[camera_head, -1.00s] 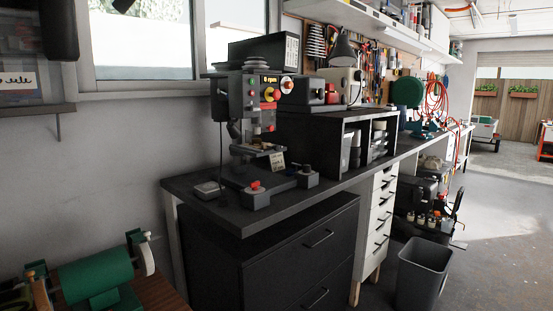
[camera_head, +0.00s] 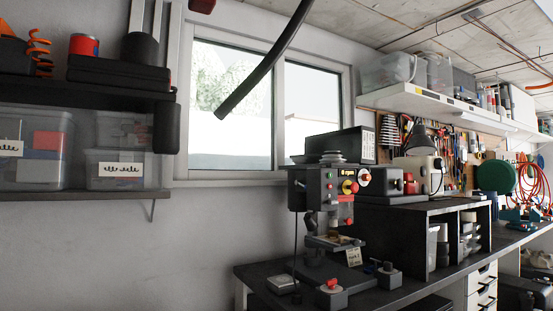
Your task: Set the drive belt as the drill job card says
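The drill press (camera_head: 327,195) stands on the dark bench in the head view, right of centre and below the window. Stacked grey pulleys (camera_head: 332,158) show on its top; I cannot make out a belt on them. Its front carries a small display, a yellow-and-red switch and other red knobs. A small pale card (camera_head: 353,257) with dark writing, perhaps the job card, leans at the drill's table; only part of its text can be made out. Neither of my grippers is in view.
The bench top (camera_head: 262,271) also holds a flat grey box (camera_head: 283,283) and a red-knobbed block (camera_head: 331,295). A wall shelf (camera_head: 88,193) with clear bins is at the left. A dark hose (camera_head: 265,60) hangs before the window. A lamp (camera_head: 419,143) stands behind, at right.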

